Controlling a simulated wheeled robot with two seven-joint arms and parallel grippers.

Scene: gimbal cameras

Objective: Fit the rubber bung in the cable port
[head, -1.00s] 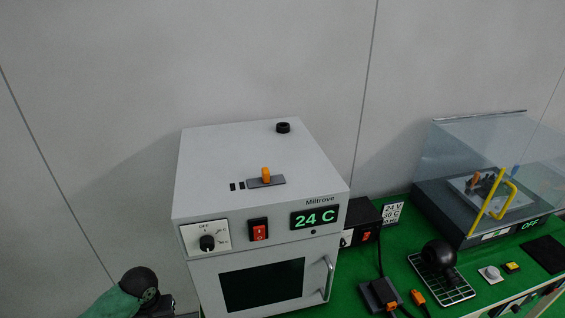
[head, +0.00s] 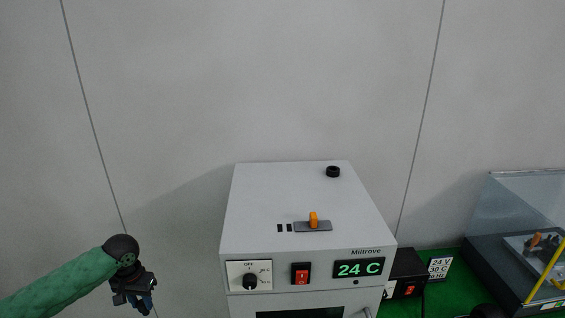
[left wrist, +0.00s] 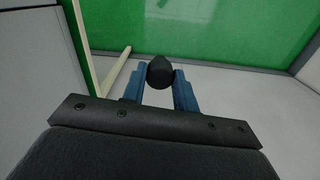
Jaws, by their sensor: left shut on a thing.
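The rubber bung, dark and rounded, is held between the blue fingertips of my left gripper (left wrist: 159,82) in the left wrist view, where the bung (left wrist: 160,70) shows clearly. In the head view my left gripper (head: 143,306) hangs at the lower left, pointing down, left of the grey oven (head: 290,205) and apart from it; the bung cannot be made out there. A black ring, which looks like the cable port (head: 333,171), sits on the oven's top near its back right corner. My right gripper is not in view.
An orange-handled slider (head: 313,221) stands up on the oven's top. The oven's front has a knob (head: 250,281), a red switch (head: 301,274) and a display (head: 359,269) reading 24 C. A clear-lidded unit (head: 520,215) stands at the right. The wall behind is bare.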

